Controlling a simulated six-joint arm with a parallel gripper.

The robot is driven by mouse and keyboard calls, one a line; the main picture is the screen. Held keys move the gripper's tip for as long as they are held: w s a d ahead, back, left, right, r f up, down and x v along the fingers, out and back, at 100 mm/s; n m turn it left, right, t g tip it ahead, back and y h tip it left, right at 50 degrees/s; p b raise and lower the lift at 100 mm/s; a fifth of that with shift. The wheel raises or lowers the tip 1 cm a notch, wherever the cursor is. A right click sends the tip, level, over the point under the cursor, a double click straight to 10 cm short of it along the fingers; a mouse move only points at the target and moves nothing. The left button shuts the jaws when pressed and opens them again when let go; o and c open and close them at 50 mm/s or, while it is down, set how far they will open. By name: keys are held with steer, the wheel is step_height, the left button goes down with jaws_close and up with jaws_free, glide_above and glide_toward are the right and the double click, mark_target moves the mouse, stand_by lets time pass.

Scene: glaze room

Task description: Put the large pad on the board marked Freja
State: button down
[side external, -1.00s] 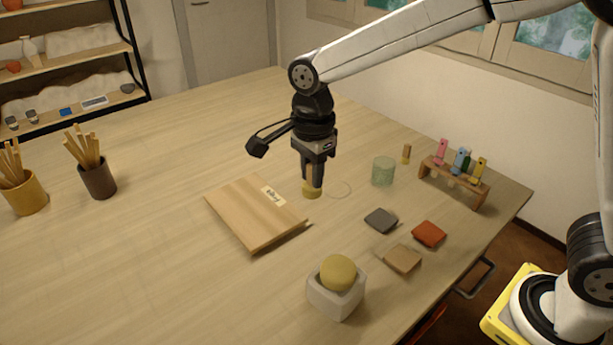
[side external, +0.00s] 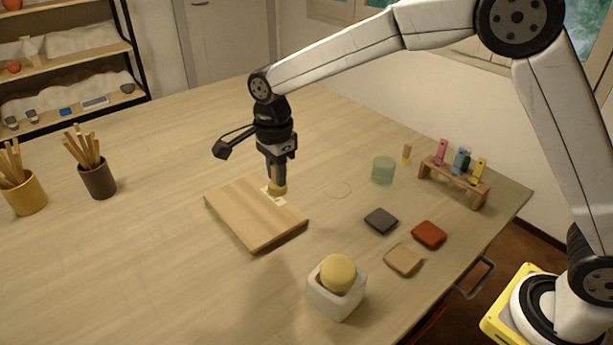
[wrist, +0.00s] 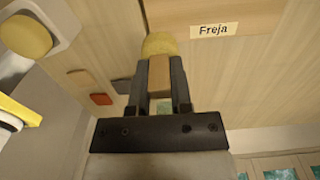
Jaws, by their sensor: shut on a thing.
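The wooden board (side external: 250,222) lies on the table, with a pale label near its back right edge; the label reads Freja in the wrist view (wrist: 213,30). My gripper (side external: 278,176) is shut on the large pad (side external: 277,190), a round yellow pad with a wooden grip. The grip is between my fingers in the wrist view, and the pad's yellow face (wrist: 160,44) shows beyond them. In the side view the pad overlaps the label and hides part of it. I cannot tell whether the pad touches the board.
A yellow sponge (side external: 338,272) sits in a white holder (side external: 334,302) at the front. Grey (side external: 381,221), red (side external: 429,234) and tan (side external: 403,260) tiles lie right of the board. A green cup (side external: 383,171), a small wooden piece (side external: 406,154) and a rack (side external: 453,179) stand behind.

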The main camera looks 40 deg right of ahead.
steer(key=shift+w+a+f, duration=0.25)
steer(key=shift+w+f, duration=0.6)
steer(key=shift+f, duration=0.1)
steer(key=shift+w+a+f, duration=0.2)
steer(key=shift+w+f, duration=0.7)
steer(key=shift+f, duration=0.05)
steer(key=shift+w+a+f, duration=0.25)
steer(key=shift+w+f, duration=0.6)
steer(key=shift+f, duration=0.1)
steer(key=shift+w+a+f, duration=0.1)
steer(key=shift+w+f, duration=0.2)
steer(key=shift+f, duration=1.55)
steer(key=shift+f, duration=0.15)
steer(key=c, duration=0.5)
jaws_free()
steer(key=shift+c, duration=0.2)
step_height(320, 180, up, 12)
steer(key=shift+r, duration=0.2)
